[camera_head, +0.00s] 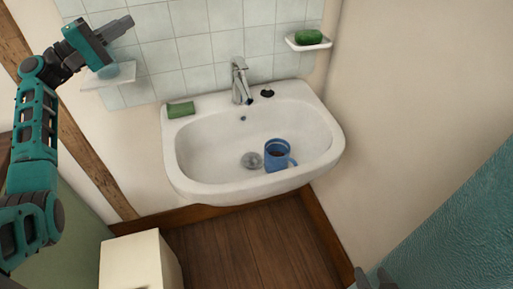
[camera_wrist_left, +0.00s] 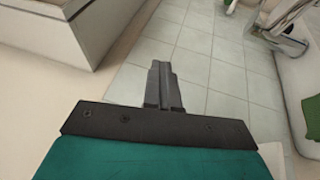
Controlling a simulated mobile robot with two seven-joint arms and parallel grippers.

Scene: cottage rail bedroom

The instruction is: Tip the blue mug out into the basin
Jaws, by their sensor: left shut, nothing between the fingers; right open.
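The blue mug (camera_head: 270,162) stands upright inside the white basin (camera_head: 190,182), right of the drain, with its handle to the right. Something dark shows inside the mug. My left gripper (camera_head: 127,23) is at the upper left, by the tiles and well apart from the mug. Its fingers (camera_wrist_left: 160,68) are shut with nothing between them. My right gripper (camera_head: 375,279) is open at the bottom edge, below and right of the basin, only its fingertips showing. The basin's edge (camera_wrist_left: 290,95) also shows at the right of the left wrist view.
A chrome tap (camera_head: 239,80) stands at the basin's back, with a dark stopper (camera_head: 267,92) beside it. A green sponge (camera_head: 181,109) lies on the back left rim. A wall dish (camera_head: 308,44) holds green soap (camera_head: 309,36). A pale cabinet (camera_head: 135,262) stands at front left.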

